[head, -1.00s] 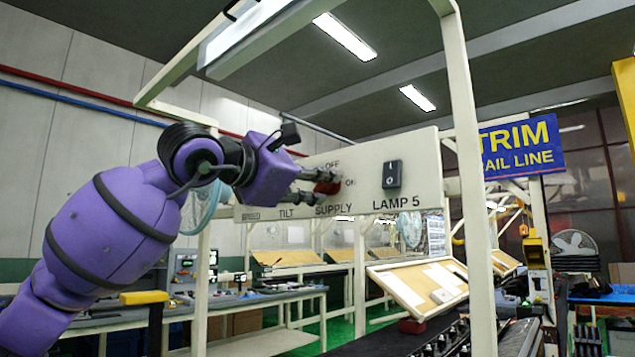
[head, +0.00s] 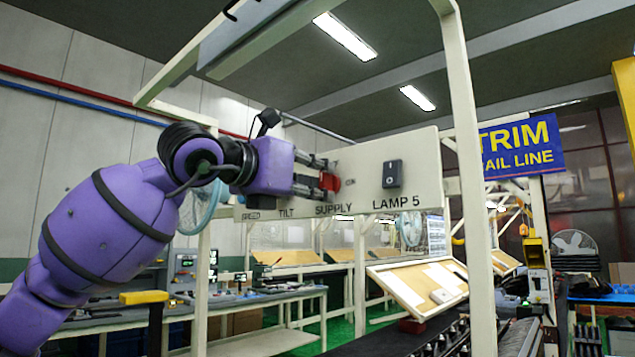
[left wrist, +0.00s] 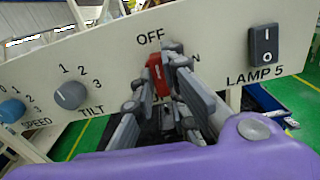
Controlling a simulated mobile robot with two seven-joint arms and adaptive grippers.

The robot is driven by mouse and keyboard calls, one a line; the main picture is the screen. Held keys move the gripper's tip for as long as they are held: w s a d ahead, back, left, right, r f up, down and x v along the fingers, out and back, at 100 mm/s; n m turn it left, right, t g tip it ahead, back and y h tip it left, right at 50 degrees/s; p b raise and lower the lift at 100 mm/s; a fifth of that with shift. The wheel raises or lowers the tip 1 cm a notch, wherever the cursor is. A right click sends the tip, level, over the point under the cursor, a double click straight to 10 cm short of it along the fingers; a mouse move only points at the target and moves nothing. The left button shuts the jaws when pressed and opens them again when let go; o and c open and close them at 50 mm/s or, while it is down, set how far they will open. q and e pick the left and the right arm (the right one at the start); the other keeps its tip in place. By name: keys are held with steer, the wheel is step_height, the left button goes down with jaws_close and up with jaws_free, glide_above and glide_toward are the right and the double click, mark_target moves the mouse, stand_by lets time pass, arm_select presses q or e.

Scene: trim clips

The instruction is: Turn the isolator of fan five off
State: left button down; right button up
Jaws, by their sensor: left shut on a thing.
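The red supply handle (head: 329,182) sits on the pale control panel (head: 425,165), above the word SUPPLY. In the left wrist view the red handle (left wrist: 158,72) stands about upright, its top end under the word OFF; ON is to its right, partly hidden by a finger. My left gripper (head: 322,180) is shut on the handle, with fingers on both sides of it. It also shows in the left wrist view (left wrist: 163,85). The handle's lower part is hidden by the fingers. My right gripper is not in view.
The LAMP 5 rocker switch (head: 392,174) is to the right of the handle. In the left wrist view, the grey TILT knob (left wrist: 69,95) and blue SPEED knob (left wrist: 11,110) are to its left. A pale post (head: 468,170) stands right of the panel.

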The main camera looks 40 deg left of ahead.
arm_select(q)
steer(key=shift+f+n, duration=0.1)
steer(key=shift+n, duration=0.2)
stand_by(0.4)
steer(key=c, duration=1.8)
jaws_free()
steer(key=shift+o, duration=0.2)
steer(key=s, duration=1.2)
steer(key=shift+a, duration=0.45)
